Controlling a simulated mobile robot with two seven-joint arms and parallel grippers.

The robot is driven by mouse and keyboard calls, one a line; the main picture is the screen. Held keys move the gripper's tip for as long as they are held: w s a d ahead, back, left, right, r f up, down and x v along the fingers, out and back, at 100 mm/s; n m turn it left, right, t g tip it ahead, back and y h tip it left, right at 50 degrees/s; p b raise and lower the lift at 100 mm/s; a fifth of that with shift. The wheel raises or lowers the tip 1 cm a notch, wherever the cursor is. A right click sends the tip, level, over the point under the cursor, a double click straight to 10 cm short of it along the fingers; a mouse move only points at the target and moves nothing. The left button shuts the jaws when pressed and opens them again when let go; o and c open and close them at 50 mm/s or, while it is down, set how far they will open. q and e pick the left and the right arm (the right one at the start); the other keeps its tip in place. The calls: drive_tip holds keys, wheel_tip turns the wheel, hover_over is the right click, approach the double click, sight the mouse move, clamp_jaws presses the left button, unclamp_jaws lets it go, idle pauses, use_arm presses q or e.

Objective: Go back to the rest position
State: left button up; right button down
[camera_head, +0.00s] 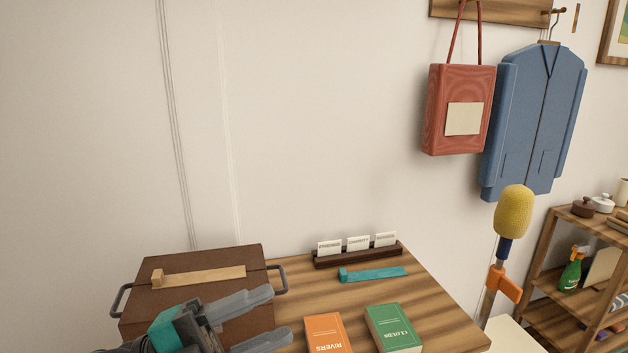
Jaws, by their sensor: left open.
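My left gripper (277,317) comes in at the bottom left, with its two grey fingers apart and nothing between them. It shows in front of the brown box (250,266), whose lid is down and carries a wooden bar-shaped handle (205,275). The gripper hides part of the box's front; whether it touches the box I cannot tell. My right gripper is not in view.
On the wooden table (440,318) lie an orange book (326,335), a green book (393,328) and a teal bar (372,274). A dark card holder (357,256) stands behind. A yellow-headed pole (512,212) and a shelf (545,255) are at right.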

use_arm(q)
drive_tip(key=w+a+f+n+t+y, duration=0.2)
drive_tip(key=a+f+n+t+y, duration=0.2)
drive_tip(key=f+n+t+y, duration=0.4)
drive_tip(key=w+a+f+n+t+y, duration=0.25)
drive_tip(key=a+f+n+y, duration=0.2)
drive_tip(key=n, duration=0.55)
drive_tip(key=s+a+f+n+g+y, duration=0.1)
drive_tip(key=s+f+n+g+y, duration=0.2)
drive_tip(key=s+f, duration=0.3)
drive_tip(key=s+a+f+n+g+y, duration=0.1)
drive_tip(key=s+f+n+g+y, duration=0.2)
drive_tip(key=f, duration=1.1)
drive_tip(key=s+n, duration=0.1)
drive_tip(key=s, duration=0.2)
drive_tip(key=shift+a+f+n+p, duration=0.15)
drive_tip(key=shift+a+n+p, duration=0.15)
drive_tip(key=shift+a, duration=0.1)
